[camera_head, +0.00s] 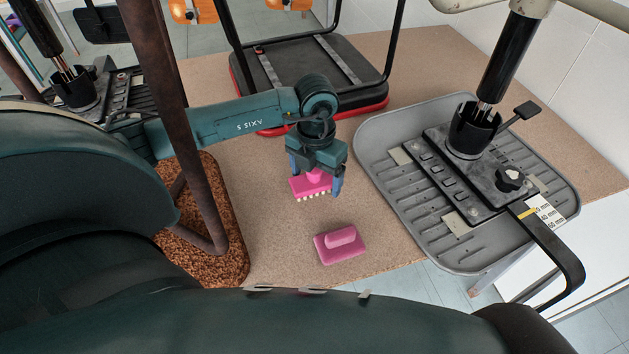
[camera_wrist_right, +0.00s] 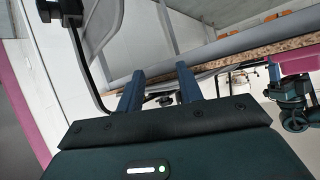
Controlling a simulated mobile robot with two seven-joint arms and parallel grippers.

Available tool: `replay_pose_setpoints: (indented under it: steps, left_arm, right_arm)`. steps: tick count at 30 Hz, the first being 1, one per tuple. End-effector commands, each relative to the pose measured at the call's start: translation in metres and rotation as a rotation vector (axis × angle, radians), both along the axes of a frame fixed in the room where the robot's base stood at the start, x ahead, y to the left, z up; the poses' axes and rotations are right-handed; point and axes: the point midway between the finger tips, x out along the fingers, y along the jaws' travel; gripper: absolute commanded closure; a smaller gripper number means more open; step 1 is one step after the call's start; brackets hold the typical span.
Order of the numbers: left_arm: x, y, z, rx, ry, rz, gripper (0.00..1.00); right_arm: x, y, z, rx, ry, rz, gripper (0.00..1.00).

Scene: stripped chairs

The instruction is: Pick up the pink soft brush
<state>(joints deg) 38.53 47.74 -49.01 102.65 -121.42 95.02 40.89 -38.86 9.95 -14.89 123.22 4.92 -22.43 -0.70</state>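A pink brush (camera_head: 299,186) with a row of whitish bristles is under my left gripper (camera_head: 316,182) in the head view. The gripper points down with its blue fingers apart, one on each side of the brush. I cannot tell whether they touch it or whether the brush rests on the table. A second pink brush-like block (camera_head: 340,245) with a rounded handle lies nearer the table's front edge; no bristles show on it. My right gripper (camera_wrist_right: 160,68) is open and empty in the right wrist view. A pink piece (camera_wrist_right: 300,62) shows at that view's right edge, which one is unclear.
The brown speckled table (camera_head: 275,235) has bare room around the second pink block. A grey ribbed tray-like seat base (camera_head: 385,180) with a black mechanism stands right. A black seat (camera_head: 300,75) with red edging lies behind. A rusty-brown pad (camera_head: 232,235) is left.

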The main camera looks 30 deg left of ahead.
Motion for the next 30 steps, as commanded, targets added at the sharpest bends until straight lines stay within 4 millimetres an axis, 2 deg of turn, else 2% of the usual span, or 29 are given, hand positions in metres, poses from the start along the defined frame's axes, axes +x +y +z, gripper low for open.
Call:
replay_pose_setpoints:
  steps: [2,18,26,30]
  left_arm:
    - [0.0,0.0,0.0,0.0,0.0,0.0,0.27]
    - [0.0,0.0,0.0,0.0,0.0,0.001,0.69]
    - [0.001,0.0,0.004,0.0,-0.002,0.001,0.7]
    - [0.001,0.0,0.024,0.0,-0.006,0.001,0.7]
  right_arm:
    - [0.0,0.0,0.0,0.0,0.0,0.0,0.64]
    - [0.0,0.0,0.0,0.0,0.0,0.001,0.64]
    - [0.0,0.0,0.0,-0.001,-0.001,0.003,0.64]
    - [0.0,0.0,0.0,0.0,-0.001,0.003,0.64]
